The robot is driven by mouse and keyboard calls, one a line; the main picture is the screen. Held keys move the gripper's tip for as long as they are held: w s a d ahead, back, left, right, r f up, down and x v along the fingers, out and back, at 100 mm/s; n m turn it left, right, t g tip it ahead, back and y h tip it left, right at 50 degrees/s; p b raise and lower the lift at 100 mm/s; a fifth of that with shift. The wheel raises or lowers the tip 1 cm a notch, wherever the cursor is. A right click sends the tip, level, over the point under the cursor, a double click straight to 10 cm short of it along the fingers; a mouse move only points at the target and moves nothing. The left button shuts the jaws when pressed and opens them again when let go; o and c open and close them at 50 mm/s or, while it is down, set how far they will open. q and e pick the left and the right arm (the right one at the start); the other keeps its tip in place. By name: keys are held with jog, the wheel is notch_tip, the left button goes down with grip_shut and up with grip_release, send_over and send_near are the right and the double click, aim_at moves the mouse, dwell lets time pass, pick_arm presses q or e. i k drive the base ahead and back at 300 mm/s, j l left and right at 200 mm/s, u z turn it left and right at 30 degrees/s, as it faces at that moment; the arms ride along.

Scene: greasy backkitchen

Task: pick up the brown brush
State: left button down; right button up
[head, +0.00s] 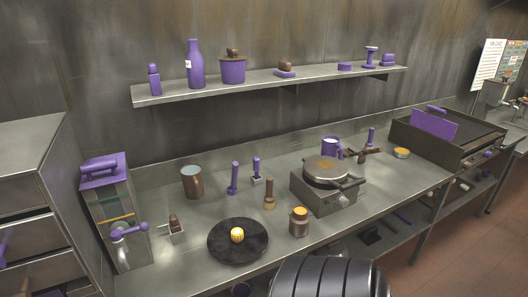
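A brown upright tool (269,193) with a narrow handle and a wider lower end stands on the steel counter, right of the black round plate; it looks like the brown brush. A smaller dark brown piece (174,222) sits in a small metal holder on the left, and its kind is hard to tell. Neither of my grippers shows in the head view, so nothing is seen near or holding the brush.
The black plate (225,247) holds a yellow ball (237,235). A brown cup (192,184), two purple upright tools (233,180) (256,172), an orange-topped jar (299,222) and a waffle iron (326,180) surround the brush. A shelf (270,81) runs above.

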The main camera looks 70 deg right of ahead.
aim_at(269, 204)
jog(key=z, duration=2.25)
jog(key=i+l, duration=0.15)
jog(key=l, duration=0.15)
jog(key=i+l+z, duration=0.1)
jog(key=i+l, duration=0.05)
jog(key=l, duration=0.1)
